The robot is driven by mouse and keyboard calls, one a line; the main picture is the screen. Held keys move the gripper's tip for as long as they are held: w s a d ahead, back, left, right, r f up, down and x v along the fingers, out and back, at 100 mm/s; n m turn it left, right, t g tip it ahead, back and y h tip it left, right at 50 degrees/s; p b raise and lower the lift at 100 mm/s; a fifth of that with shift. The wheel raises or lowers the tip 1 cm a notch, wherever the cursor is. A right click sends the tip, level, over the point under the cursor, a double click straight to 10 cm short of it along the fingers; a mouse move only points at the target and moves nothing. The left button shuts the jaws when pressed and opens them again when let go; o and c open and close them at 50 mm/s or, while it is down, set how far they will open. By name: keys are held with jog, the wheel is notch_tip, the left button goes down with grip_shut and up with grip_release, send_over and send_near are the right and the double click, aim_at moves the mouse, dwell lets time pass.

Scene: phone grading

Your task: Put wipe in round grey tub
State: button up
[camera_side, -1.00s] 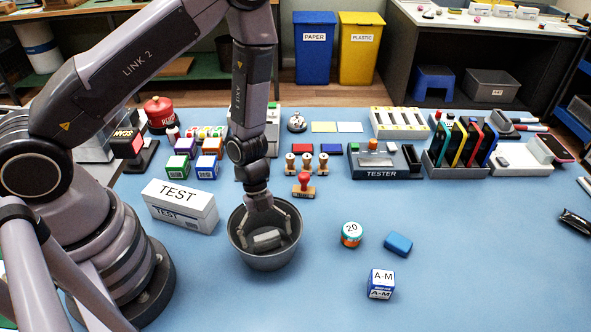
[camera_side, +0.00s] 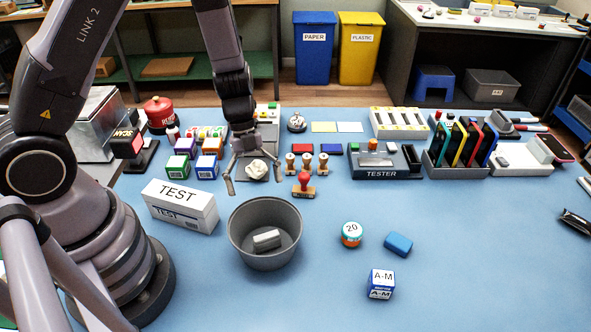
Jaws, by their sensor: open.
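The round grey tub (camera_side: 238,249) stands at the front middle of the blue table with a small light grey block (camera_side: 266,239) lying on its floor. A crumpled white piece (camera_side: 257,170), which looks like the wipe, is behind the tub at a grey plate. My gripper (camera_side: 254,184) is open over the crumpled piece, with a finger on either side of it. I cannot tell whether the fingers touch it.
The TEST box (camera_side: 180,206) stands left of the tub. Stamps (camera_side: 304,186) stand close right of my gripper. A round orange-rimmed tin (camera_side: 351,234), a blue block (camera_side: 398,244) and an A-M box (camera_side: 381,284) lie right of the tub. The front right table is mostly clear.

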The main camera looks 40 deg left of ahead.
jog(key=w+a+r+n+t+y, duration=0.2)
jog(key=w+a+r+n+t, duration=0.25)
jog(key=r, duration=0.45)
jog(key=w+a+r+n+t+y, duration=0.2)
jog(key=w+a+r+n+t, duration=0.25)
jog(key=r, duration=0.35)
jog(key=s+a+r+n+y, duration=0.35)
jog(key=s+r+n, duration=0.25)
jog(key=r, duration=0.2)
jog(key=s+d+r+n+h, duration=0.1)
jog(key=s+d+n, duration=0.1)
jog(key=s, duration=0.6)
jog(key=s+d+r+n+g+h, duration=0.1)
jog(key=s+d+r+n+h, duration=0.1)
jog(key=s+n, duration=0.3)
jog(key=s, duration=0.3)
jog(key=shift+s+g, duration=0.25)
jog(key=shift+g, duration=0.05)
